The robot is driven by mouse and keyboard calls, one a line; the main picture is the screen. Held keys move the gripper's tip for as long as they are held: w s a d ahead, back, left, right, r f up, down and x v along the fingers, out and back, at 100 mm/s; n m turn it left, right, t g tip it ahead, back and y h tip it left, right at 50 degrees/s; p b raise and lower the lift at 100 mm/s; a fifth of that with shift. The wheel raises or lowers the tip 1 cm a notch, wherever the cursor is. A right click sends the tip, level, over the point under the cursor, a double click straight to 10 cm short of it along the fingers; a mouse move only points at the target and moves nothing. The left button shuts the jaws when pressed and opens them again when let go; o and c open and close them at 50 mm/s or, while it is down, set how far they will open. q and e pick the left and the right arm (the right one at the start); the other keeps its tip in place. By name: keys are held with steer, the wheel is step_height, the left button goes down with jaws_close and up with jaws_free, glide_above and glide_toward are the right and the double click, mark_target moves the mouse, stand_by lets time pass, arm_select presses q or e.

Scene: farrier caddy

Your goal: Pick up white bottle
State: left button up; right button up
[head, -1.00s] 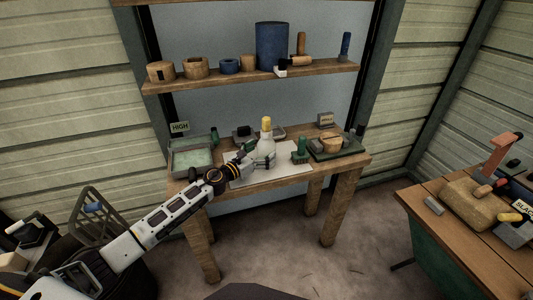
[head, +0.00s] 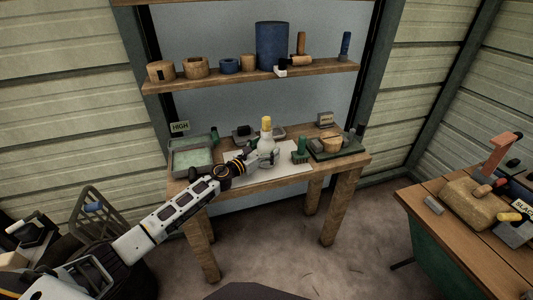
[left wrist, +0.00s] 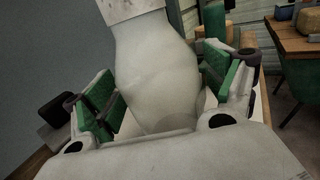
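The white bottle (head: 266,142) with a yellow cap stands upright on a pale sheet (head: 290,172) on the wooden bench. My left gripper (head: 268,157) is at the bottle's body, low down. In the left wrist view, the bottle (left wrist: 155,70) fills the space between the green finger pads of the left gripper (left wrist: 165,95). The fingers are spread on both sides of it, and the pads do not look closed on it. The bottle's base is partly hidden by the gripper. My right gripper is not in view.
A green brush (head: 300,150) stands just right of the bottle. A green tray (head: 190,160) is at the bench's left, and a dark green board (head: 340,151) with a wooden piece is at the right. A shelf (head: 250,79) with several items hangs above.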

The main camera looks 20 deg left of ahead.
mark_target(263, 128)
arm_select(q)
steer(key=c, duration=1.2)
steer(key=shift+r, duration=0.1)
steer(key=shift+r, duration=0.15)
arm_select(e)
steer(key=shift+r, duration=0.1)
arm_select(q)
steer(key=shift+r+p, duration=0.3)
steer(key=shift+r, duration=0.1)
step_height(263, 128, up, 7)
steer(key=p, duration=0.3)
steer(key=shift+f+p, duration=0.2)
steer(key=shift+p, duration=0.1)
steer(key=shift+r+p, duration=0.6)
steer(key=shift+r, duration=0.55)
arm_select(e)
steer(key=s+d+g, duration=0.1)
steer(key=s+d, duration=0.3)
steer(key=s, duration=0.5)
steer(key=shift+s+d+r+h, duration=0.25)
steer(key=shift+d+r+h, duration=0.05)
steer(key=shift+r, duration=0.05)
